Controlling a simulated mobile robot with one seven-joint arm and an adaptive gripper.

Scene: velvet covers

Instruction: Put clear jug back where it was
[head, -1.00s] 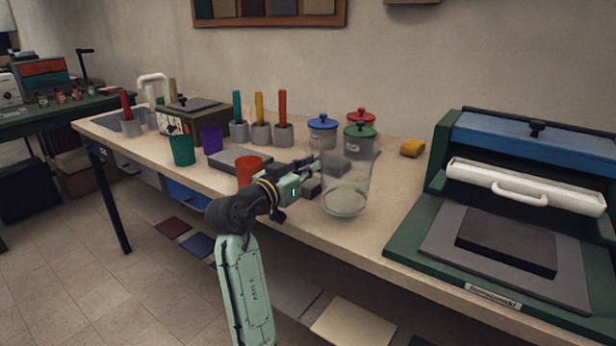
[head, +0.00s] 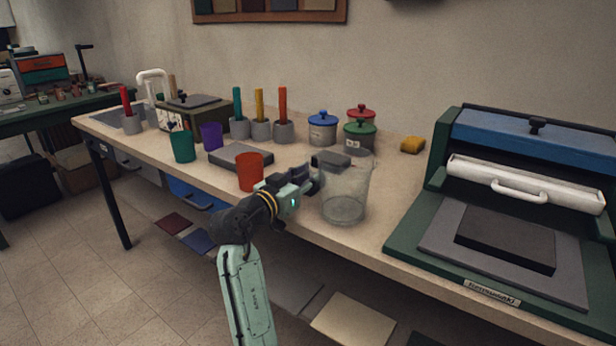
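The clear jug (head: 345,196) stands upright near the table's front edge, left of the green press. I cannot tell whether its base rests fully on the wood. My gripper (head: 312,180) is at the jug's left side, level with its body. Its dark fingertips lie close against or just beside the glass. The fingers overlap each other and the jug's edge in this view, so their opening and any hold on the jug are unclear.
A red cup (head: 250,172) stands just left behind my gripper. Lidded jars (head: 322,130) are behind the jug, with a yellow block (head: 412,145) to their right. The green press (head: 500,215) fills the right side. Bare tabletop (head: 390,190) lies between jug and press.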

